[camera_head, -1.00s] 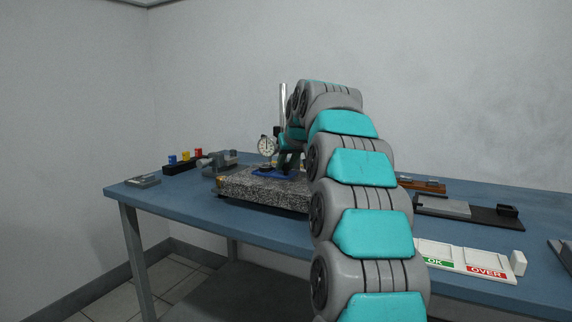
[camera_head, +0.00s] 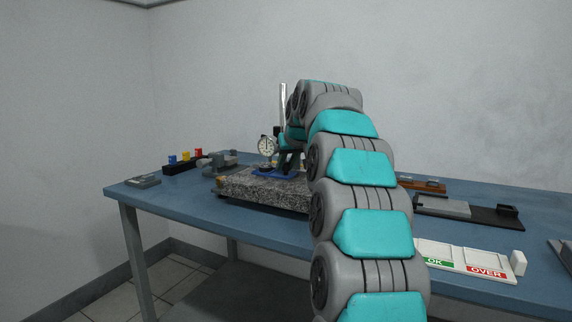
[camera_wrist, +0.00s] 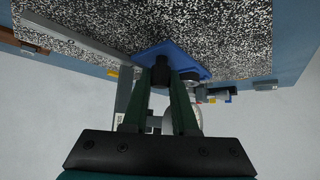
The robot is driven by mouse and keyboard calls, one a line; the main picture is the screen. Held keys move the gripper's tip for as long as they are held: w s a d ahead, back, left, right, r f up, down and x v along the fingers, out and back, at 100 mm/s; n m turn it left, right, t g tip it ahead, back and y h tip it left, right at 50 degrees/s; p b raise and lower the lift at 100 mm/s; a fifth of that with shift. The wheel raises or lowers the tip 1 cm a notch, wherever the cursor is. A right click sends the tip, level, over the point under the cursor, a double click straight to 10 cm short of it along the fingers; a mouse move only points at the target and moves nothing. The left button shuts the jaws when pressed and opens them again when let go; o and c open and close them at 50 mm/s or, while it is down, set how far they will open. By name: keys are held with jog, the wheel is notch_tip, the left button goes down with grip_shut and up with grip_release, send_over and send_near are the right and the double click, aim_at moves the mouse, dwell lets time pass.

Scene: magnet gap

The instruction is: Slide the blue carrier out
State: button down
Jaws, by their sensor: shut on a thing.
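The blue carrier (camera_head: 272,174) is a flat blue plate on the speckled granite block. It also shows in the wrist view (camera_wrist: 187,60), upper middle, with a dark knob (camera_wrist: 161,72) on it. My gripper (camera_wrist: 163,82) is shut on the dark knob of the carrier, its two green fingers on either side. In the head view my gripper (camera_head: 290,162) is small and partly hidden by my arm. A dial gauge (camera_head: 267,146) on an upright post stands beside the carrier, close to my gripper.
The granite block (camera_head: 255,190) sits on the blue table (camera_head: 180,207). Colored blocks in a black rack (camera_head: 183,164) and a grey vise-like device (camera_head: 218,162) stand at left. A white OK/OVER tray (camera_head: 468,259) lies at front right.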

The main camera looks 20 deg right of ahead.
dwell(0.3)
jog(key=s+d, duration=0.2)
jog(key=s, duration=0.1)
jog(key=s+d+b, duration=0.1)
jog(key=s+d, duration=0.1)
jog(key=s+d+b, duration=0.1)
jog(key=s+d, duration=0.1)
jog(key=s, duration=0.1)
jog(key=shift+s+d, duration=0.3)
jog(key=shift+d, duration=0.1)
jog(key=c, duration=0.7)
grip_release()
jog(key=v, duration=0.8)
jog(key=shift+b, duration=0.35)
